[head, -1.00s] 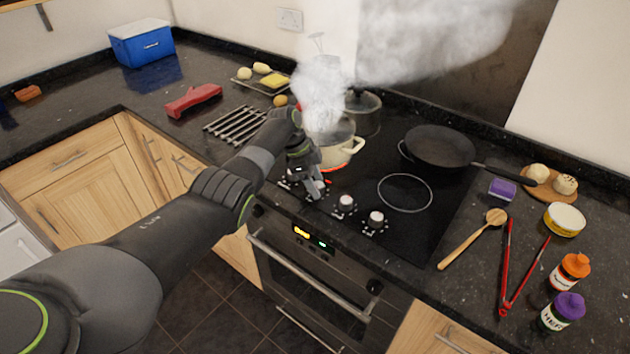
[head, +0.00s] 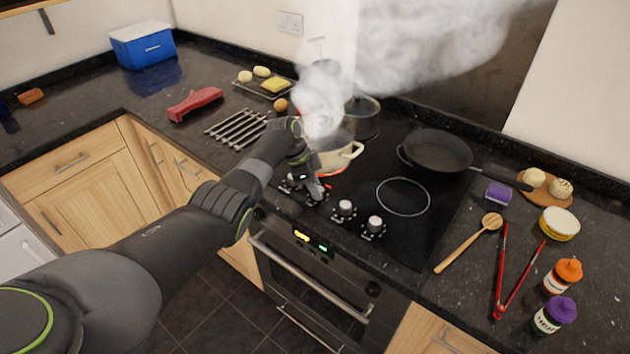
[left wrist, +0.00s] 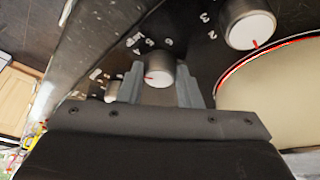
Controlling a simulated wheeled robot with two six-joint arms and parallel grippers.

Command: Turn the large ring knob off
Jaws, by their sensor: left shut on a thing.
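My left gripper (head: 316,191) is at the front edge of the black hob, by the row of knobs. In the left wrist view its two grey fingers stand on either side of a white-faced knob (left wrist: 158,72) and are shut on it. The knob's red mark points left in that view, and numbers are printed beside it. In the head view my gripper mostly hides this knob. A cream pot (head: 338,158) steams behind my gripper. A red glowing ring (head: 331,172) shows at its base; the pot covers most of it.
Two more knobs (head: 345,208) (head: 374,224) sit to the right of my gripper. A dark frying pan (head: 436,150) and a lidded pot (head: 362,116) stand at the back. A wooden spoon (head: 470,242) and red tongs (head: 506,280) lie on the right counter.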

